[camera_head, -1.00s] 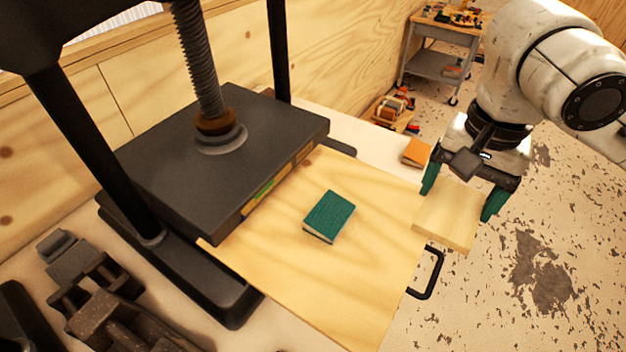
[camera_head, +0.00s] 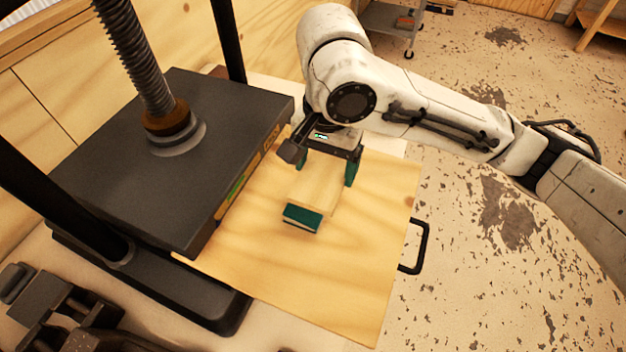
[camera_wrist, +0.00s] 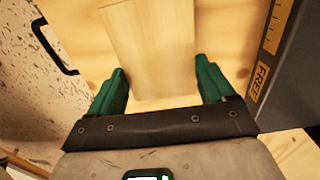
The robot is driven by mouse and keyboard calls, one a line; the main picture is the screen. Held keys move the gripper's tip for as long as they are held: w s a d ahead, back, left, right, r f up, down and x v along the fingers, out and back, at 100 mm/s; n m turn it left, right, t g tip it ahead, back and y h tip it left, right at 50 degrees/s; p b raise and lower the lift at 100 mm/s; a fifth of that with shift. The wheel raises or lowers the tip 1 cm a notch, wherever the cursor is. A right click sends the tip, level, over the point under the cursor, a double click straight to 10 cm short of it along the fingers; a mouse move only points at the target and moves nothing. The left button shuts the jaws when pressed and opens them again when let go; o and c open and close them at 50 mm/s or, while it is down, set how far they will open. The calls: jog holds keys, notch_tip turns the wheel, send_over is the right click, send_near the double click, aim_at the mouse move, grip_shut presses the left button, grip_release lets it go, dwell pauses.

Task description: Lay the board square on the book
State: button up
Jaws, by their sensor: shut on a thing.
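The board (camera_head: 316,190) is a small pale wood slab between the green fingers of my gripper (camera_head: 326,168), which is shut on it. The book (camera_head: 302,219) is green and lies on the wide wooden panel (camera_head: 362,270) in front of the press. The board covers the book's far part; only the near end shows. I cannot tell whether the board touches the book or hovers just above it. In the wrist view the board (camera_wrist: 150,45) extends away from my gripper (camera_wrist: 160,85), slightly turned, and the book is hidden.
The dark press (camera_head: 165,150) with its screw stands close to the left of the book. A black handle (camera_head: 415,247) sticks out at the panel's right edge. Dark metal tools (camera_head: 60,310) lie at bottom left. The panel's front part is clear.

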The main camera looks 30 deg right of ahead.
aim_at(313, 184)
jog(key=shift+w+a+f, duration=0.2)
jog(key=shift+a+f, duration=0.15)
jog(key=shift+f, duration=0.15)
jog(key=shift+w+a+f, duration=0.2)
jog(key=shift+a+f, duration=0.15)
jog(key=shift+f, duration=0.15)
jog(key=shift+w+a+f, duration=0.15)
jog(key=shift+f, duration=1.6)
jog(key=shift+f, duration=0.1)
jog(key=o, duration=0.9)
notch_tip(313, 184, up, 12)
jog(key=shift+r+p, duration=0.1)
jog(key=shift+p, duration=0.35)
